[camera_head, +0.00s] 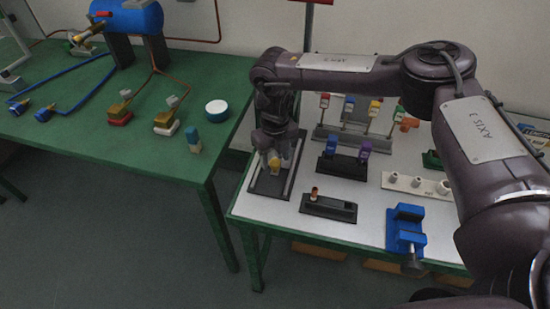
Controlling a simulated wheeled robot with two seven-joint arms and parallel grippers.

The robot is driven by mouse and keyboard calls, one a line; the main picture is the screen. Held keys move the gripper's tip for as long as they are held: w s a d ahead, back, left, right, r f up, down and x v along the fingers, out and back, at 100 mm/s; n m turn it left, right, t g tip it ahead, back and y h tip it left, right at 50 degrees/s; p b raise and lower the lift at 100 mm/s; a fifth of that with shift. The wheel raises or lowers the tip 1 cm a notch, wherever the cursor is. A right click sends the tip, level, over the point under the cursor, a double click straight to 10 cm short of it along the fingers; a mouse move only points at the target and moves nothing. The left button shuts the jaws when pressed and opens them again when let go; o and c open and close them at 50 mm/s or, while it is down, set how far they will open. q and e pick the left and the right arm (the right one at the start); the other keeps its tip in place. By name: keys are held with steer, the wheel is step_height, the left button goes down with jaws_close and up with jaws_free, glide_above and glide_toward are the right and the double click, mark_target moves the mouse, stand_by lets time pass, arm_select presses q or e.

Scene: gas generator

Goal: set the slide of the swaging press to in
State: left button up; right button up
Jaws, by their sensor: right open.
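A dark plate with pale rails (284,186), which looks like the swaging press, lies at the left end of the white-topped table. My right gripper (273,162) points down over the plate and is open. A small yellow part (273,157) shows at its fingertips; I cannot tell whether it is the slide's handle or whether the fingers touch it. The gripper and wrist hide much of the press, so the slide's position is not clear. My left gripper is not in view.
A black block with an orange-tipped peg (329,206) and a blue vise (406,232) stand near the front edge. Racks with coloured parts (345,152) stand behind. A green table (150,150) at left carries a blue tank (133,17), fittings and a white round container (217,108).

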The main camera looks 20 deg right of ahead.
step_height(320, 180, up, 7)
steer(key=shift+f+b, duration=0.1)
steer(key=shift+b, duration=0.4)
